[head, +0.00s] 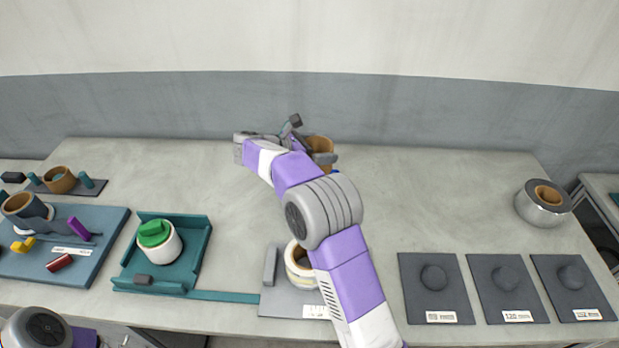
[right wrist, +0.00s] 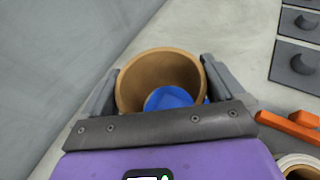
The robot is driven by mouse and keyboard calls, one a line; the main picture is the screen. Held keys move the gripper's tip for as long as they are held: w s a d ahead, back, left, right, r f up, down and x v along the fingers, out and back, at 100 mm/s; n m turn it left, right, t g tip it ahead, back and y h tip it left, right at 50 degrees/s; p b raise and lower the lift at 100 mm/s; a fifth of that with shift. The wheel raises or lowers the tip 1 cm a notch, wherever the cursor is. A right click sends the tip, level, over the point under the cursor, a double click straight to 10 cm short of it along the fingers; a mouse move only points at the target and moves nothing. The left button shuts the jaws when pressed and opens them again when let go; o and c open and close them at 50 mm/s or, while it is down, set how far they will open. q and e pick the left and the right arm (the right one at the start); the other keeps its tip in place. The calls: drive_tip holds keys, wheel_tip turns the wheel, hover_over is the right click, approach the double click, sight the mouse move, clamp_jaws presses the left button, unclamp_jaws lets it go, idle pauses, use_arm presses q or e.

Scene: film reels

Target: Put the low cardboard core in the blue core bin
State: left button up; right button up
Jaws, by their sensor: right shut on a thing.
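A brown cardboard core (head: 321,146) is between the fingers of my right gripper (head: 312,150), above the back middle of the table. In the right wrist view the core (right wrist: 126,84) is an open ring with a grey finger of my right gripper (right wrist: 160,85) against each side. Something blue (right wrist: 168,98), seemingly the blue core bin, shows through the core's opening. Its outline is mostly hidden by the core and gripper, so I cannot tell the core's height above it. My left gripper is out of view.
At left are a blue tray (head: 106,228) with small parts and a teal tray (head: 204,235) with a white roll. Three dark pads (head: 437,303) lie at right, with a silver reel (head: 540,211) behind. An orange thing (right wrist: 288,126) shows in the right wrist view.

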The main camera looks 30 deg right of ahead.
wheel_tip(320, 180, down, 9)
drive_tip(key=b, duration=0.2)
drive_tip(key=shift+s, duration=0.25)
drive_tip(key=shift+f, duration=0.65)
drive_tip(key=o, duration=0.6)
drive_tip(key=shift+o, duration=0.2)
